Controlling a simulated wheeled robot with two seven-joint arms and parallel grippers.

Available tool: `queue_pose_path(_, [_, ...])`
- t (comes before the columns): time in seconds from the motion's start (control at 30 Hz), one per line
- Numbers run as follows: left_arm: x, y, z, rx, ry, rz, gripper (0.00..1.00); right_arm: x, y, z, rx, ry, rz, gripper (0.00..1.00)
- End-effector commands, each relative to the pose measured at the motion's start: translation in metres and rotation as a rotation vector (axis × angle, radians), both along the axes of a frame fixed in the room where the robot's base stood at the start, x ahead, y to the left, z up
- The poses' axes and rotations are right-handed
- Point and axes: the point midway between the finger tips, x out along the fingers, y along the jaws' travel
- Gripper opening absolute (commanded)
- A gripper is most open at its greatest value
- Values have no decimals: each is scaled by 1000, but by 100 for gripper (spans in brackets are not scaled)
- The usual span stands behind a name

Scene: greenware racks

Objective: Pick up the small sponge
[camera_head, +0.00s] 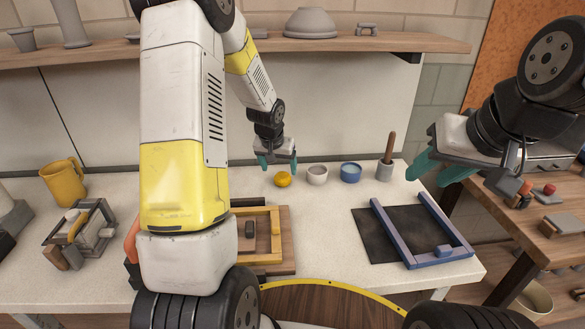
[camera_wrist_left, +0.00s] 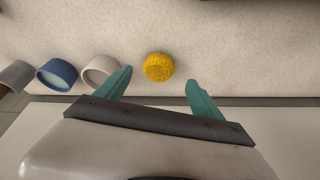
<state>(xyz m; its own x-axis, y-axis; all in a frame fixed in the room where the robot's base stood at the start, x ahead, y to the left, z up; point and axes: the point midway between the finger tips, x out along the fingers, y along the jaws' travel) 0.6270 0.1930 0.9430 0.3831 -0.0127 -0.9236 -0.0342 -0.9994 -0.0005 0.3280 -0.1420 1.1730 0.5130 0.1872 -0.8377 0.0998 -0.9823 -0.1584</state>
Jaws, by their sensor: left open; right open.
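The small sponge (camera_head: 282,179) is a round yellow piece on the pale worktop near the back wall. In the left wrist view the sponge (camera_wrist_left: 158,67) lies beyond the fingertips, roughly between their lines. My left gripper (camera_head: 278,163) is open and empty, with teal fingers, just behind and left of the sponge in the head view. It also shows in the left wrist view (camera_wrist_left: 158,75), with its fingers apart on either side of the sponge's line. My right gripper (camera_head: 437,172) is open and empty at the right, above the worktop's right edge.
A pale cup (camera_head: 317,175), a blue cup (camera_head: 350,173) and a grey pot (camera_head: 384,172) with a wooden handle stand right of the sponge. A purple frame (camera_head: 459,252) lies on a dark board. A yellow mug (camera_head: 64,184) stands left. A shelf (camera_head: 340,44) runs above.

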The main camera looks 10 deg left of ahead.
Motion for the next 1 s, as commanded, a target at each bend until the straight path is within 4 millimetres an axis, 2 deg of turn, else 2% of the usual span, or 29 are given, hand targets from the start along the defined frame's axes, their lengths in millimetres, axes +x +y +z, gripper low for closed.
queue_pose_path(0.4, [21,-3,-51,0,2,1,77,0,0,0,0,0,0,41])
queue_pose_path(0.7, [24,-3,-55,0,0,0,77,0,0,0,0,0,0,41])
queue_pose_path(1.0, [23,-3,-55,0,0,0,18,0,0,0,0,0,0,41])
